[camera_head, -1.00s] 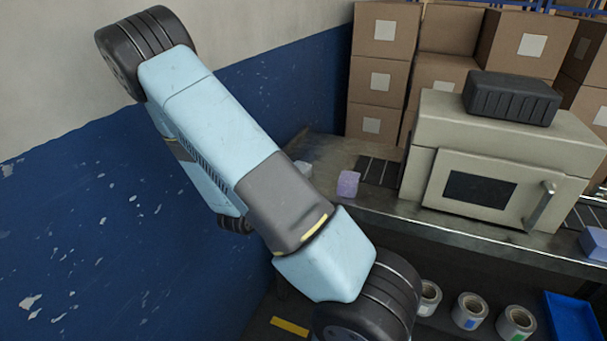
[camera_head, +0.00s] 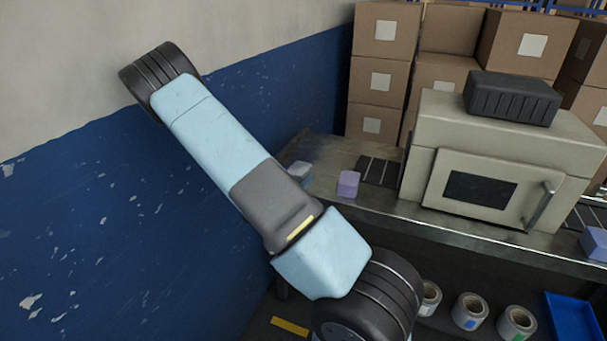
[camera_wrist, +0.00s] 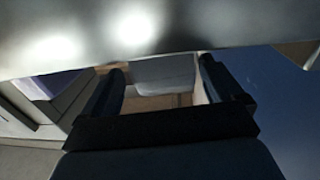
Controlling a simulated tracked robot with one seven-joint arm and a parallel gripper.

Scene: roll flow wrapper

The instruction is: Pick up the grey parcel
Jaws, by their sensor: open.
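The grey parcel (camera_head: 299,171) is a small pale block at the left end of the metal table (camera_head: 328,150), partly behind my arm in the head view. In the wrist view, which looks upside down, the grey parcel (camera_wrist: 165,76) shows between the two dark fingers of my gripper (camera_wrist: 162,66). The gripper is open, with a finger to each side of it. I cannot tell how far the fingers reach around it. My gripper is hidden behind my arm in the head view.
A purple parcel (camera_head: 348,184) sits just right of the grey one, before dark rollers (camera_head: 379,171). A beige wrapper machine (camera_head: 490,165) stands further right. A blue wall (camera_head: 130,220) is close on the left. Cartons (camera_head: 383,75) stack behind. Film rolls (camera_head: 470,311) lie below.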

